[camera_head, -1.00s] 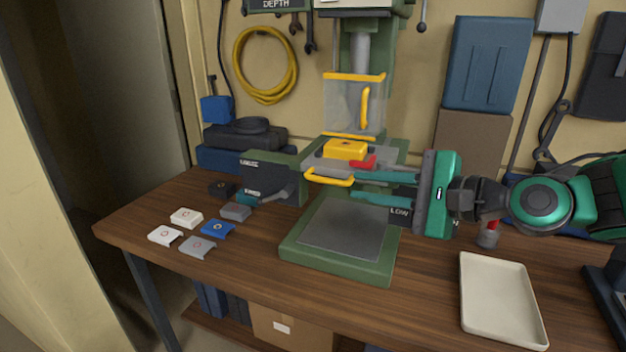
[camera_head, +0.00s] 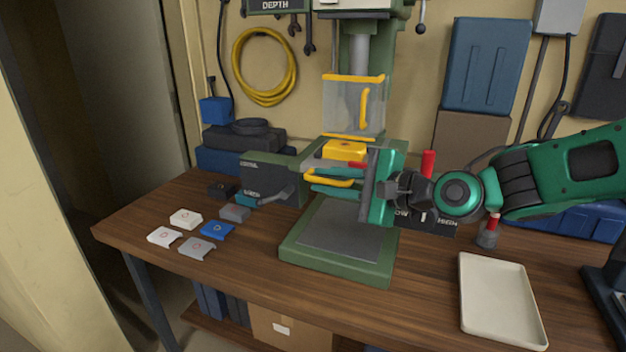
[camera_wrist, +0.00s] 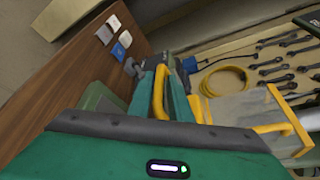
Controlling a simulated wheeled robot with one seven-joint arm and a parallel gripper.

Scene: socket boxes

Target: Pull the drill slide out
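The drill slide is a grey plate (camera_head: 322,163) under the green drill press, with a yellow bar handle (camera_head: 328,181) on its front and a yellow box (camera_head: 345,150) on top. My gripper (camera_head: 318,182) reaches in from the right with its teal fingers above and below the handle. In the wrist view the yellow handle (camera_wrist: 159,92) stands between the two fingers, with some gap visible, so the gripper looks open around it. Whether a finger touches the handle is hard to tell.
A clear guard (camera_head: 345,105) with yellow edges hangs above the slide. The green press base (camera_head: 335,262) lies below. Several small socket covers (camera_head: 217,229) lie at the left, and a cream tray (camera_head: 500,298) at the right. The table's front middle is clear.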

